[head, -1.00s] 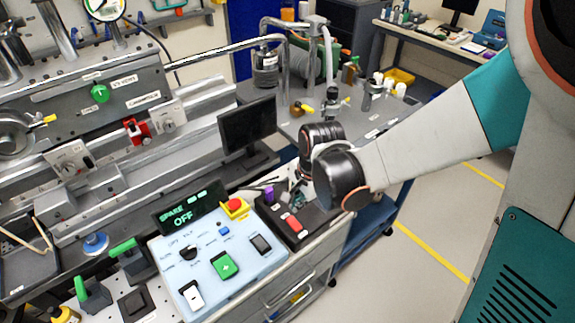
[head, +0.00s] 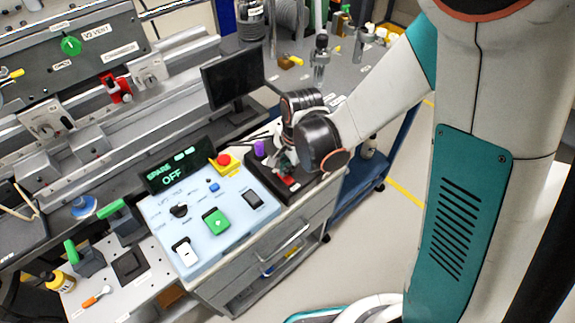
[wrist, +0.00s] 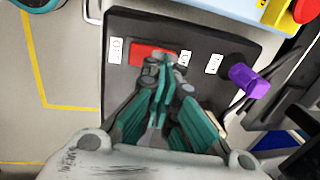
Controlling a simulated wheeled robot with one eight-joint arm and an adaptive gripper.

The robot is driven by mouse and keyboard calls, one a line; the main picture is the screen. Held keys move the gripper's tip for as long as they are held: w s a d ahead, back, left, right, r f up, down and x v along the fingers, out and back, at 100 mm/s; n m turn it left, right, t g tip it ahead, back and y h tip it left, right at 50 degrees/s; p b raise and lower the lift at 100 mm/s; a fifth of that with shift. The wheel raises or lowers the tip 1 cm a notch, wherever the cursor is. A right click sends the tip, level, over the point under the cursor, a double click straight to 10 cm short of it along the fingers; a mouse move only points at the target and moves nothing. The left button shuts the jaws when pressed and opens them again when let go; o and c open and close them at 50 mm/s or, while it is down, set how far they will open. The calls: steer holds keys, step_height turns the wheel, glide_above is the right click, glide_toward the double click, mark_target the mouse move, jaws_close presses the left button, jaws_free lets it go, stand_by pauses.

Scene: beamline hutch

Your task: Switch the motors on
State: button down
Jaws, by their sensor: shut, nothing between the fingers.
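A black switch box (head: 308,186) stands right of the light blue panel. It carries a red rocker switch (wrist: 143,51) and a purple knob (wrist: 250,82). My gripper (wrist: 158,70) is shut and empty, its fingertips over the red rocker's edge and hiding part of it. I cannot tell whether they touch. In the head view the red rocker (head: 290,182) is partly hidden by my gripper.
A dark monitor (head: 232,78) stands behind. Open floor lies to the right.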

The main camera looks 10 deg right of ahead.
steer(key=shift+w+a+f, duration=0.15)
steer(key=shift+w+f, duration=0.1)
steer(key=shift+f, duration=0.15)
steer(key=shift+w+a+f+g+h+b, duration=0.1)
steer(key=shift+g+h+b, duration=0.25)
steer(key=shift+g+h, duration=0.35)
steer(key=shift+w+a+f, duration=0.1)
steer(key=shift+w+f, duration=0.05)
steer(key=shift+b, duration=0.3)
steer(key=shift+s+d, duration=0.3)
steer(key=shift+s, duration=0.25)
steer(key=shift+s+d, duration=0.1)
steer(key=shift+d, duration=0.05)
steer(key=w+a+r+p, duration=0.2)
steer(key=r+p, duration=0.4)
steer(key=r, duration=0.8)
steer(key=shift+w+a, duration=0.15)
steer(key=shift+w, duration=0.5)
